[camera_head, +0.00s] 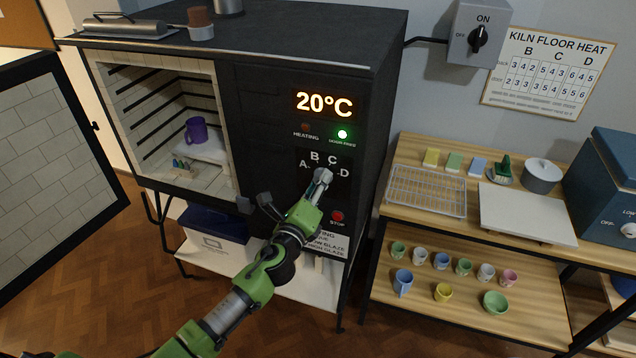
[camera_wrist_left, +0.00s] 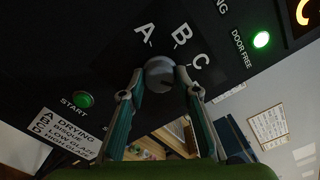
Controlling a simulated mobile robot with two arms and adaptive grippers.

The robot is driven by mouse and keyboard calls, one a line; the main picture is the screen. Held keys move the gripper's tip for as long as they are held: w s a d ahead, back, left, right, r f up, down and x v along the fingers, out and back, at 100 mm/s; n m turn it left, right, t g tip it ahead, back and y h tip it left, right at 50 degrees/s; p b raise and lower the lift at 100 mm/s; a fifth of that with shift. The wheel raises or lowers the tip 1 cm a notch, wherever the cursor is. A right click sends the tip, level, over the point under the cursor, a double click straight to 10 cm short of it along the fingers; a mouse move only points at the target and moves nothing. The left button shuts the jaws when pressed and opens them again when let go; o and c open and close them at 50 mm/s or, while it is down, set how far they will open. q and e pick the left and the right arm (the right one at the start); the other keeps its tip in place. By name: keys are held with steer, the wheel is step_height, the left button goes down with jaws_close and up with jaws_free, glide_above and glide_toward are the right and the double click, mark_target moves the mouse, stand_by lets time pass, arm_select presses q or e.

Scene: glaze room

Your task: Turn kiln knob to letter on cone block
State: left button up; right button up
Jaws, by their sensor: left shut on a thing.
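The kiln (camera_head: 270,130) has a black front panel showing 20°C. Its knob (camera_wrist_left: 159,70) sits among the letters A, B, C and D; D is out of sight in the left wrist view. My left gripper (camera_head: 321,178) is shut on the knob, one finger on each side. I cannot tell which letter the knob points to. The cone block (camera_head: 181,168), with several small coloured cones, stands inside the kiln near the front. Its letter is too small to read. My right gripper is not in view.
The kiln door (camera_head: 55,150) stands open at the left. A purple mug (camera_head: 197,131) is inside on the shelf. A red stop button (camera_head: 337,216) is below the knob, and a green start button (camera_wrist_left: 83,99) is beside it. A wooden table (camera_head: 405,150) with glazing things stands at the right.

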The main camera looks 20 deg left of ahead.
arm_select(q)
steer(key=shift+w+r+m, duration=0.1)
steer(key=shift+r+m, duration=0.35)
steer(key=shift+m, duration=0.45)
steer(key=o, duration=1.1)
steer(key=s, duration=1.1)
steer(key=shift+s+a+f, duration=0.15)
steer(key=shift+s+f, duration=0.15)
steer(key=shift+f, duration=0.05)
steer(key=shift+f, duration=0.1)
